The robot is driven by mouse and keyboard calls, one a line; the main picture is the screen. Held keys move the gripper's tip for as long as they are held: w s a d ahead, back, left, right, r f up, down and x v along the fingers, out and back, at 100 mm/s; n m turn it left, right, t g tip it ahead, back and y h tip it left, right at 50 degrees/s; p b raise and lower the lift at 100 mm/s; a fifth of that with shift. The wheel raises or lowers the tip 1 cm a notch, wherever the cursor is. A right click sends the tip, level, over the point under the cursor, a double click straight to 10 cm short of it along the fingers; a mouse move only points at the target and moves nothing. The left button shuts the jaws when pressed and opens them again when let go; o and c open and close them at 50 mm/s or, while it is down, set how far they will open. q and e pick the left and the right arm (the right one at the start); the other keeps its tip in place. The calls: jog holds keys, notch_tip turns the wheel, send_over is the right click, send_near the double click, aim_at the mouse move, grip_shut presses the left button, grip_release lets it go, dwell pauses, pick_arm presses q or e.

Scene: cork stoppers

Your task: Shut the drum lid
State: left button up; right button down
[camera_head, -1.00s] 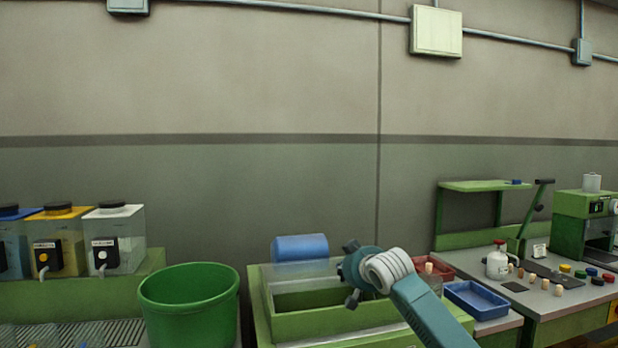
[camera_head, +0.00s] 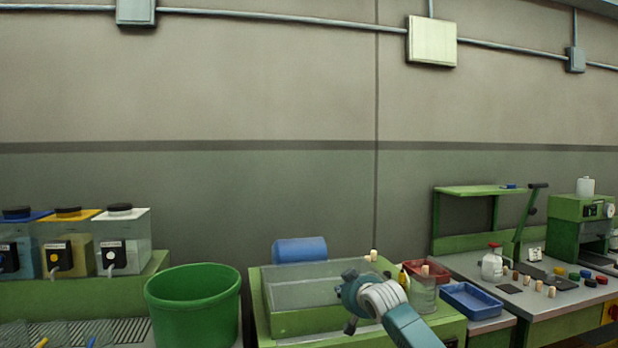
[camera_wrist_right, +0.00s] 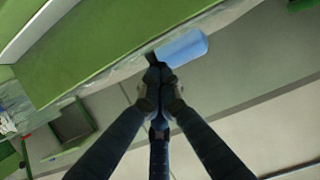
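The drum is a green, box-shaped machine (camera_head: 290,322) at the bottom middle of the head view. Its clear lid (camera_head: 310,292) now lies over the top opening; whether it sits fully down I cannot tell. My right gripper (camera_head: 350,290) is over the right part of the lid, in front of it. In the right wrist view my gripper fingers (camera_wrist_right: 154,70) come together at the tips, close to a clear strip along the green body (camera_wrist_right: 110,45). I see nothing clearly held between them. My left gripper is out of view.
A blue cylinder (camera_head: 300,250) lies behind the drum. A large green bucket (camera_head: 193,312) stands left of it. A blue tray (camera_head: 474,301), a red tray (camera_head: 436,271) and a clear jar (camera_head: 424,296) with a cork stand to the right.

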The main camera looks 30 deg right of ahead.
jog(key=shift+a+f, duration=0.1)
jog(key=shift+f, duration=0.3)
